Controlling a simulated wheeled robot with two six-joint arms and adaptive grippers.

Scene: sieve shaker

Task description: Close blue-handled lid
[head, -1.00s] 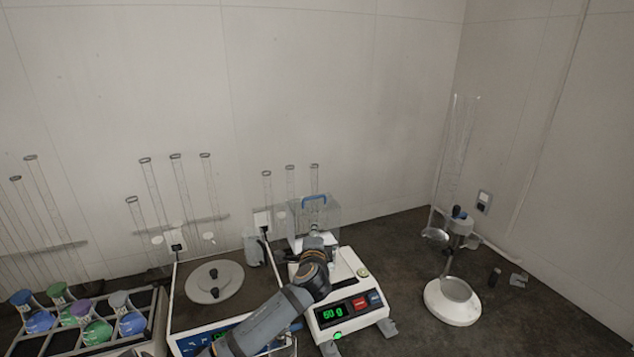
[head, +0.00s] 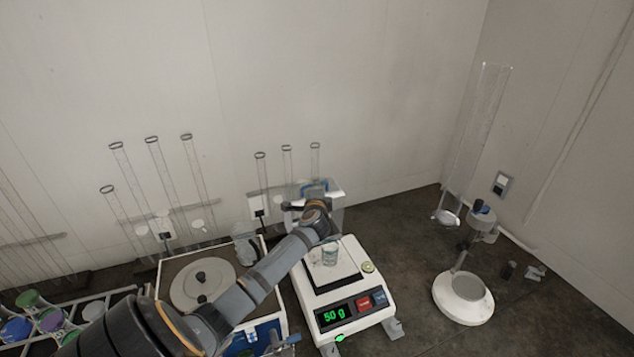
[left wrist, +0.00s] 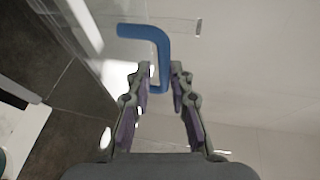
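The blue handle (head: 312,187) belongs to a clear box-like lid (head: 334,217) at the back of the white balance (head: 352,318). The lid stands behind the pan, which is uncovered. My left arm reaches across to the handle, and its wrist partly hides the lid. In the left wrist view, the blue handle (left wrist: 150,33) is bent, and its lower end lies between the fingertips of my left gripper (left wrist: 162,74). The fingers are apart, with a small gap beside the handle. I cannot tell whether they touch it. My right gripper is out of view.
A small cup (head: 330,254) stands on the balance pan; the display (head: 334,316) reads 50 g. A second device with a round grey plate (head: 202,284) is to the left. Glass tubes (head: 153,165) stand along the wall. A white-based stand (head: 463,300) is at right.

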